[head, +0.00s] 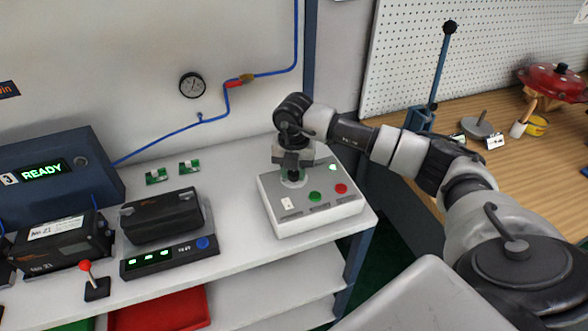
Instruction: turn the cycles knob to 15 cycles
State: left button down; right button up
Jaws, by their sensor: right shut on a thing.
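A light grey control box (311,208) sits on the white bench near its right end. Its top has a green button (315,196), a red button (341,188), a small lit lamp (332,167) and a white label (288,203). My right gripper (293,172) points down at the box's back left part, shut on the cycles knob there. The fingers hide most of the knob, and its pointer and scale cannot be read. My left gripper is not in view.
Left on the bench are a black device on a scale-like base (170,257), a red-knobbed lever (96,287), a blue READY unit (60,180) and two small green boards (157,176). A wooden table (480,180) with a red pot (553,80) stands right.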

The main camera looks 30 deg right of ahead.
aim_at(294, 172)
jog(key=shift+r+m, duration=0.1)
jog(key=shift+m, duration=2.1)
jog(key=o, duration=0.9)
notch_tip(294, 172, up, 11)
jog(key=shift+f+b, duration=0.1)
jog(key=shift+b, duration=0.45)
